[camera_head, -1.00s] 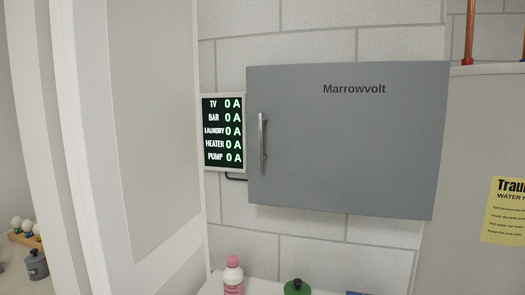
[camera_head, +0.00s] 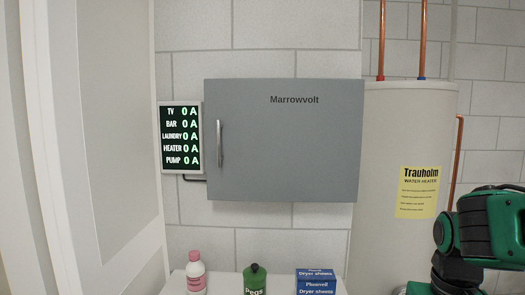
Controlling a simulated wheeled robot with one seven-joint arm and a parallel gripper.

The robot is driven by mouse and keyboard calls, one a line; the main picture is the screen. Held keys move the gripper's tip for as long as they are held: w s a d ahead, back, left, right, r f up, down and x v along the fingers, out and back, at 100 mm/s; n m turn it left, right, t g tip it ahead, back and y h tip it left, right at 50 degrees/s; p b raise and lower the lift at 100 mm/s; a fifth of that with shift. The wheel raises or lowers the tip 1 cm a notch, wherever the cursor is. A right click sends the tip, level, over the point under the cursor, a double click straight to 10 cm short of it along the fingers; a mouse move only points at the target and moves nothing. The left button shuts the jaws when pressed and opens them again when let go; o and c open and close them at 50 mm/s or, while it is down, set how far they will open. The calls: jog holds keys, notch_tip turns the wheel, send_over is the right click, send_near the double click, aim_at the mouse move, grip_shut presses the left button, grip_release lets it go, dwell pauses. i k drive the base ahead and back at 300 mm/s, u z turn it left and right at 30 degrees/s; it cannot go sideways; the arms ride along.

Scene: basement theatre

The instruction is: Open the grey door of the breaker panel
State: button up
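The breaker panel's grey door (camera_head: 285,145), marked "Marrowvolt", is shut on the block wall in the middle of the head view. Its upright metal handle (camera_head: 220,143) is near the door's left edge. Part of my green and black arm shows at the lower right, in front of the water heater and well apart from the panel. My gripper is not in view.
A load display (camera_head: 181,137) reading 0 A on every line hangs left of the panel. A white water heater (camera_head: 385,215) stands to the right. A pink-capped bottle (camera_head: 195,272), a green container (camera_head: 255,280) and blue dryer-sheet boxes (camera_head: 316,283) stand on a white surface below. A white door (camera_head: 110,130) stands at the left.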

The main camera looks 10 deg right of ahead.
aim_at(288, 140)
jog(key=k, duration=1.15)
jog(key=u, duration=0.4)
jog(key=i, duration=1.15)
jog(key=u, duration=0.75)
jog(key=i, duration=0.45)
jog(key=u, duration=0.2)
